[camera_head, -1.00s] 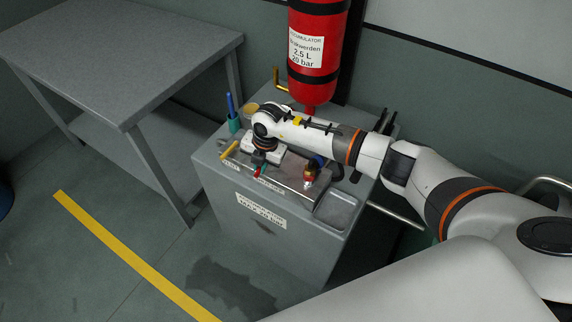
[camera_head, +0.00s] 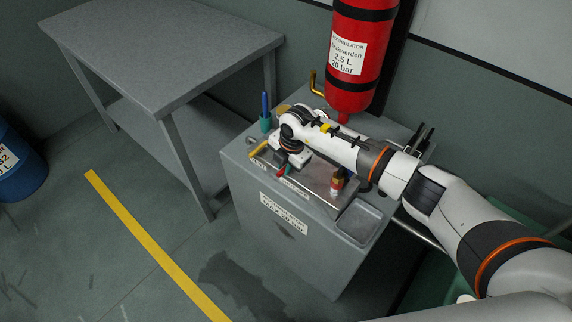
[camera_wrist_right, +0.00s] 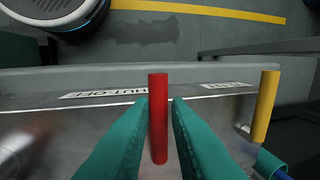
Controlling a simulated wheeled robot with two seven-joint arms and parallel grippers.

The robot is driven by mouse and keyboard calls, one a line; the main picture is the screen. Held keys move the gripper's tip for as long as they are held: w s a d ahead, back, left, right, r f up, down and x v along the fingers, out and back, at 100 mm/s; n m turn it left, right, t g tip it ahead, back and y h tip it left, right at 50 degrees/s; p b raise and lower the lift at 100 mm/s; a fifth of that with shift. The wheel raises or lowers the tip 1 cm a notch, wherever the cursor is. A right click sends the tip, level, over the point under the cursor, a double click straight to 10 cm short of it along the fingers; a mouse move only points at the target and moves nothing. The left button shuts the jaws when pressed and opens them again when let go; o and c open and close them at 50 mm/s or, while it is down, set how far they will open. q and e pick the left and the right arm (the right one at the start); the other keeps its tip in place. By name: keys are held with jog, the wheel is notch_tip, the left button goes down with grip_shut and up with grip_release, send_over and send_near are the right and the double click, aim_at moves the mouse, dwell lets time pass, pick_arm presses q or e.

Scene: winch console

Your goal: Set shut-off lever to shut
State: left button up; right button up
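The shut-off lever has a red handle (camera_wrist_right: 158,118), which stands between my right gripper's teal fingertips (camera_wrist_right: 160,102) in the right wrist view. The fingers lie close along both sides, with a narrow dark gap visible on the right; firm contact is not clear. The red handle also shows small in the head view (camera_head: 283,170), under my right wrist at the console's front edge. My right gripper in the head view (camera_head: 288,166) is mostly hidden by the wrist. A label reading SHUT-OFF (camera_wrist_right: 105,93) is beside the red handle. My left gripper is not in view.
A yellow handle (camera_wrist_right: 264,108) stands to the right in the wrist view. The grey console (camera_head: 300,240) carries a red-and-brass fitting (camera_head: 337,186) and a tray recess (camera_head: 358,222). A red accumulator (camera_head: 358,55) hangs behind. A grey table (camera_head: 160,45) stands left; floor in front is clear.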

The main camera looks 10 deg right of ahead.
jog(key=o, duration=0.3)
jog(key=shift+r, duration=0.1)
jog(key=r, duration=0.4)
jog(key=s+d+r+b, duration=0.1)
jog(key=r, duration=0.6)
jog(key=shift+s+d+r+b, duration=0.25)
jog(key=shift+s+r+b, duration=0.05)
jog(key=shift+s+r, duration=0.1)
jog(key=shift+f, duration=0.1)
